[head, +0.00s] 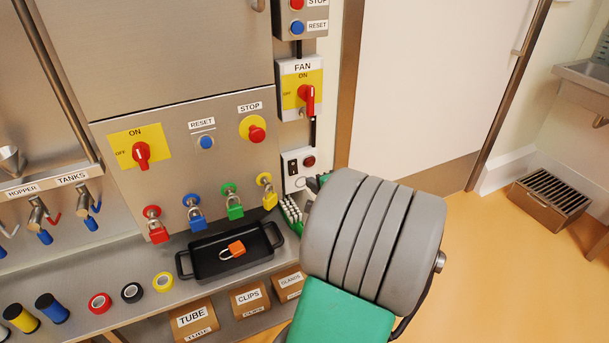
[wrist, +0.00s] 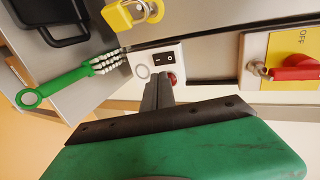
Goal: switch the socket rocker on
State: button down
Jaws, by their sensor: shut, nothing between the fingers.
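My gripper (wrist: 160,80) is shut and empty. In the head view my arm hides the fingers.
The red FAN switch (head: 307,93) is above the socket. A yellow padlock (head: 269,198) hangs to its left. A green-handled brush (wrist: 70,80) lies just below the socket.

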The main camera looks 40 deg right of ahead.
jog(key=shift+v, duration=1.4)
jog(key=f+p, duration=0.1)
jog(key=p, duration=0.8)
jog(key=shift+s+f+g, duration=0.2)
jog(key=shift+f+g, duration=0.1)
jog(key=shift+f, duration=0.1)
jog(key=shift+d, duration=0.1)
